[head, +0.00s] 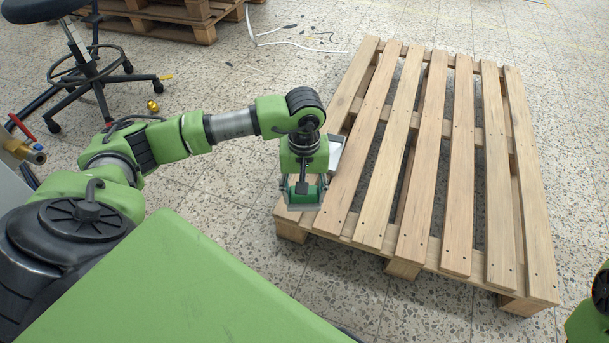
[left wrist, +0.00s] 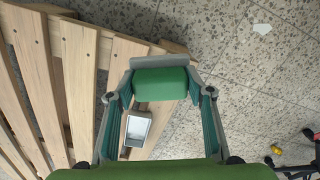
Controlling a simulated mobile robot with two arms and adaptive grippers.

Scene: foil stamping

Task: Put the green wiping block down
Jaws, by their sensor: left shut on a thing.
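My left gripper (head: 304,197) is shut on the green wiping block (head: 306,193), over the near left corner of the wooden pallet (head: 430,150). In the left wrist view the green wiping block (left wrist: 160,84) sits between the two fingertips of my left gripper (left wrist: 157,88). I cannot tell whether the block touches the pallet or hangs just above it. My right gripper is out of view; only a bit of my right arm shows at the lower right edge.
A small grey tray (left wrist: 138,127) is by the pallet's left edge; it shows partly behind my wrist in the head view (head: 335,150). A black stool (head: 88,68) stands at the upper left. More pallets (head: 180,18) lie at the back. The pallet's slats are otherwise bare.

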